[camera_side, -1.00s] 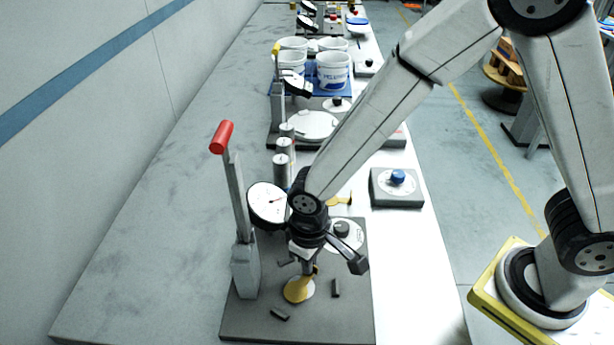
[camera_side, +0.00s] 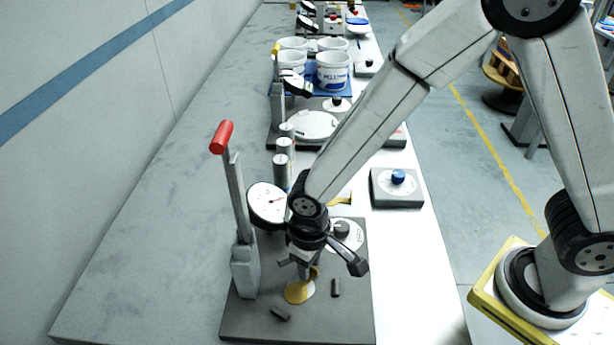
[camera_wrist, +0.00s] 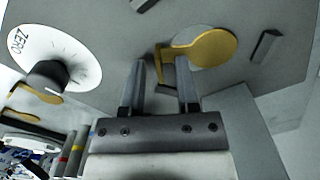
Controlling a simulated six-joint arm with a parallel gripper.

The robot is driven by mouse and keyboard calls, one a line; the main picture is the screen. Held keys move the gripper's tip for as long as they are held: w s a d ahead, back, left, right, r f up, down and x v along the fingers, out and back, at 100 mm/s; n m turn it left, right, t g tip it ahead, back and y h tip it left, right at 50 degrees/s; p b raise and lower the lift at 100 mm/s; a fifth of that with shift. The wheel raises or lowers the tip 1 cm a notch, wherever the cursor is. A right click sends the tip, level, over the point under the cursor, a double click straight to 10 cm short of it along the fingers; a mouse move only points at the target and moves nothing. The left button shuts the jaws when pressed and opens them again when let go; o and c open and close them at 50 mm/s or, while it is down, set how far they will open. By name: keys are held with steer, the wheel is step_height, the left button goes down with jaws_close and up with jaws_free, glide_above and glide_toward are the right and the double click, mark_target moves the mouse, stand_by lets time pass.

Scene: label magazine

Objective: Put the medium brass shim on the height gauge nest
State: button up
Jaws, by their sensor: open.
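The brass shim (camera_side: 300,291), a round disc with a side tab, lies on the height gauge nest, a pale round pad (camera_wrist: 183,61) on the dark base plate. In the wrist view the shim (camera_wrist: 214,46) covers much of the pad, and a crescent of the pad shows at its left. My gripper (camera_wrist: 160,85) is open, its fingers apart on either side of the bent end of the tab. In the side view my gripper (camera_side: 304,275) is low over the pad's far edge. Contact between the fingers and the tab cannot be told.
Small dark blocks (camera_side: 336,287) stand around the nest. The red-handled lever (camera_side: 222,138) and dial (camera_side: 269,203) rise at the left. A ZERO-marked dial with a black knob (camera_wrist: 47,77) is near my gripper. Other brass pieces (camera_wrist: 38,92) lie beyond it.

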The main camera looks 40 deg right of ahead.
steer(key=shift+r, duration=0.15)
step_height(320, 180, up, 12)
stand_by(0.7)
stand_by(0.5)
steer(key=s+d+f+m+t, duration=0.1)
steer(key=d+f, duration=0.1)
steer(key=d, duration=0.7)
steer(key=s+d+f+m+t, duration=0.1)
steer(key=s+d+f+m, duration=0.1)
steer(key=d, duration=0.8)
steer(key=shift+d+t, duration=0.2)
steer(key=shift+t, duration=0.1)
steer(key=shift+o, duration=0.5)
